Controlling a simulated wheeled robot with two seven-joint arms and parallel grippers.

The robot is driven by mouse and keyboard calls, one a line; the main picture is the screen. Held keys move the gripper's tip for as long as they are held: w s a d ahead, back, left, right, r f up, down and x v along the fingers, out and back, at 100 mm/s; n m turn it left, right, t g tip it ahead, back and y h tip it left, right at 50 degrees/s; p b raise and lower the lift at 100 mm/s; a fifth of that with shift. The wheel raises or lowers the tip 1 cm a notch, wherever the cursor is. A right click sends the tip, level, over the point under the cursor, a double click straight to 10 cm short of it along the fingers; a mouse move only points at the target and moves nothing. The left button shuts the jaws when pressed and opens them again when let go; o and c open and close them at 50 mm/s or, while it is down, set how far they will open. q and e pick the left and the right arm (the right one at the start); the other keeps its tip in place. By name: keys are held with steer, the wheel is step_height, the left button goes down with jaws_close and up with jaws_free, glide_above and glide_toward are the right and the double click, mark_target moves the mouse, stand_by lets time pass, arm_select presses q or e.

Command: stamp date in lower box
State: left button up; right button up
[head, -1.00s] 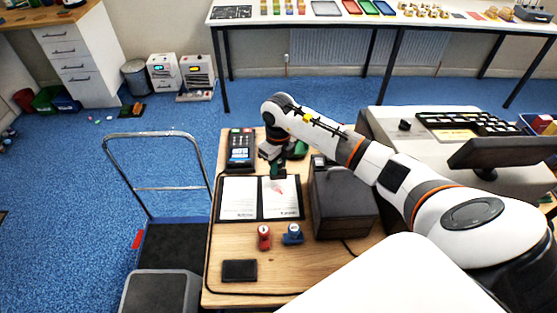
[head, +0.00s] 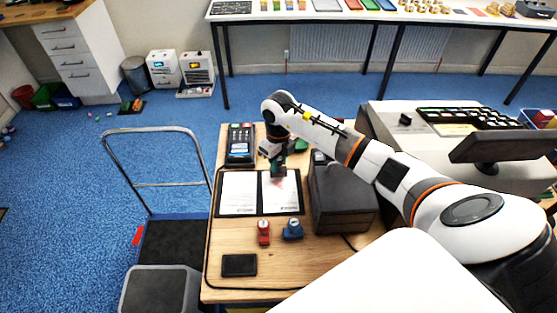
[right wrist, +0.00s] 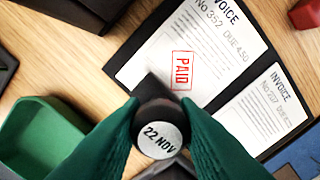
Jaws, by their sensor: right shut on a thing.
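My right gripper (head: 278,166) is shut on a dark date stamp. In the right wrist view the green fingertips (right wrist: 158,135) pinch the stamp (right wrist: 160,138), whose round top reads "22 NOV". The stamp is over the edge of the black folder (head: 259,190), by the right-hand invoice (head: 281,195). That invoice, No 352, carries a red "PAID" mark (right wrist: 182,70) close beside the stamp in the wrist view. I cannot tell whether the stamp touches the paper. The left-hand invoice (head: 239,192) also lies in the folder. Any box under the stamp is hidden. My left gripper is not in view.
A red stamp (head: 263,232) and a blue stamp (head: 292,229) stand in front of the folder. A black pad (head: 239,265) lies nearer. A card terminal (head: 241,145) is behind, a dark box (head: 342,200) to the right. A green tray (right wrist: 42,138) is beside the gripper.

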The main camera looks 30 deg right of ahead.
steer(key=shift+s+f+b, duration=0.1)
steer(key=shift+f+b, duration=0.45)
steer(key=shift+f, duration=0.1)
stand_by(1.4)
steer(key=shift+r, duration=0.15)
steer(key=shift+r+p, duration=0.7)
steer(key=shift+r, duration=0.2)
steer(key=shift+r+p, duration=1.55)
steer(key=shift+r, duration=1.05)
steer(key=shift+f, duration=0.1)
